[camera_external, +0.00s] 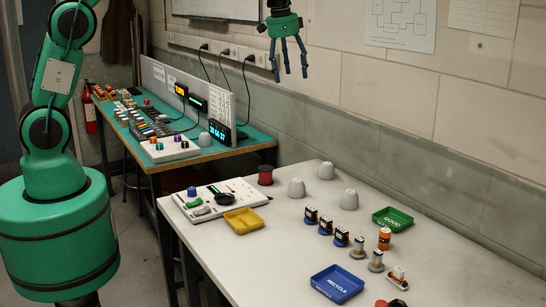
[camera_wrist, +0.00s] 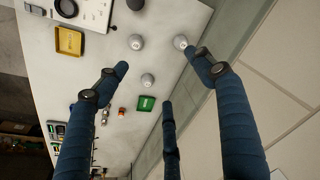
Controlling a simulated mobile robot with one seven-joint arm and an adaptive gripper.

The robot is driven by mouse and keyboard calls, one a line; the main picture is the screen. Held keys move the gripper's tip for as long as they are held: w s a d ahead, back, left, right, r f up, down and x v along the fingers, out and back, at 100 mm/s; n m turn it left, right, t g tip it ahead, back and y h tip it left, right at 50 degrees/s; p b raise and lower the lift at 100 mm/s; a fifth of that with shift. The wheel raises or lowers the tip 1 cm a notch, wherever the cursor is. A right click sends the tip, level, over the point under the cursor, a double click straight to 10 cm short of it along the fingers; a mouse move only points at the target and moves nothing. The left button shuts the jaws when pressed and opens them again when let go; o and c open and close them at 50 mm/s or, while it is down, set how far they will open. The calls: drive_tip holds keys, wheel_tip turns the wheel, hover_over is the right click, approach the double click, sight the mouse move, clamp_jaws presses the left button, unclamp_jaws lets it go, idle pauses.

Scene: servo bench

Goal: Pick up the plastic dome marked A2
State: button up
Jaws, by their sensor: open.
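Three pale grey plastic domes stand on the white table: a left one (camera_external: 296,187), a back one (camera_external: 326,170) and a front right one (camera_external: 349,199). The wrist view shows three domes too, at the upper middle (camera_wrist: 136,42), upper right (camera_wrist: 180,42) and lower middle (camera_wrist: 147,80). Their markings are too small to read, so I cannot tell which is A2. My gripper (camera_external: 290,74) hangs high above the table near the wall, fingers spread, open and empty. In the wrist view its blue fingers frame the domes, with one fingertip close to the upper right dome in the picture.
A green tray (camera_external: 393,219), a yellow tray (camera_external: 243,221) and a blue recycle tray (camera_external: 337,284) lie on the table. A red spool (camera_external: 265,175) stands near the domes. Several small components stand toward the front. The wall runs along the table's back edge.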

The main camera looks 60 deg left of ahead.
drive_tip(key=w+f+m+g+p, duration=0.1)
drive_tip(key=w+f+p, duration=0.2)
drive_tip(key=w+f, duration=0.8)
drive_tip(key=m+g+p, duration=0.1)
drive_tip(key=m+p, duration=0.1)
hover_over(327, 163)
wheel_tip(327, 163, down, 13)
drive_tip(key=shift+d+f, duration=0.3)
drive_tip(key=shift+f, duration=0.05)
drive_tip(key=shift+f, duration=0.1)
wheel_tip(327, 163, down, 8)
drive_tip(key=shift+f, duration=0.2)
drive_tip(key=shift+f, duration=0.15)
drive_tip(key=shift+a+f+p, duration=0.2)
drive_tip(key=shift+f+p, duration=0.2)
drive_tip(key=shift+f, duration=2.1)
